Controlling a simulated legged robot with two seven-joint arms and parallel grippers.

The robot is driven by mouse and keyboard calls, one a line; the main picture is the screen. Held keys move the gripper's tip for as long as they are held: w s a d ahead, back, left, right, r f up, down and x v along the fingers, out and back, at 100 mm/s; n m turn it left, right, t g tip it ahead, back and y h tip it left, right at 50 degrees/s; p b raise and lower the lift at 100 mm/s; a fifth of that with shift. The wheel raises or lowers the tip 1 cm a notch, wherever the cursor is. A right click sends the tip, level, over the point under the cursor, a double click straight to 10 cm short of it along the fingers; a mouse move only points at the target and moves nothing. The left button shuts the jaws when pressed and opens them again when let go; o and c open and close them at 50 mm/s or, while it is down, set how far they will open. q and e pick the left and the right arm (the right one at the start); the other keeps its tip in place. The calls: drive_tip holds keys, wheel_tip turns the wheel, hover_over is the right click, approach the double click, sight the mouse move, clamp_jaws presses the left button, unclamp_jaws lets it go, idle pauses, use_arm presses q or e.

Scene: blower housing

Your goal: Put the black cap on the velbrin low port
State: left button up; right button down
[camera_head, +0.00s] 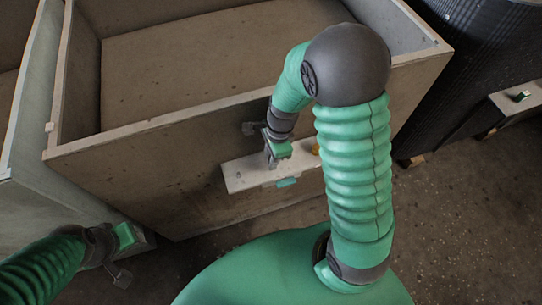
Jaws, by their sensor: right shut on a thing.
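My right gripper (271,163) points down over the pale ledge (243,176) on the front wall of the large open-topped housing (180,152). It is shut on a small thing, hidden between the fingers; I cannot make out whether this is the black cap. No black cap shows clearly elsewhere. A small dark grey fitting (251,128) sticks out of the housing wall just left of the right gripper; I cannot tell whether it is the velbrin low port. My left gripper (121,279) is low at the left, apart from the housing; its fingers are too small to read.
A teal label (287,182) is on the ledge's front edge, and a small orange thing (316,149) sits near its right end. A pale block (519,98) with a small green-black part stands at right, by a dark ribbed unit (490,45). Speckled floor (460,215) is clear at right.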

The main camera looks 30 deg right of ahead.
drive_tip(key=shift+f+b, duration=0.45)
drive_tip(key=shift+f, duration=0.45)
drive_tip(key=c, duration=1.1)
unclamp_jaws()
drive_tip(key=shift+o, duration=0.2)
drive_tip(key=shift+r, duration=0.1)
wheel_tip(320, 180, up, 16)
drive_tip(key=d+p, duration=0.2)
drive_tip(key=p, duration=0.2)
drive_tip(key=shift+s+d+r+p, duration=0.15)
drive_tip(key=shift+s+d+p, duration=0.05)
drive_tip(key=shift+p, duration=0.15)
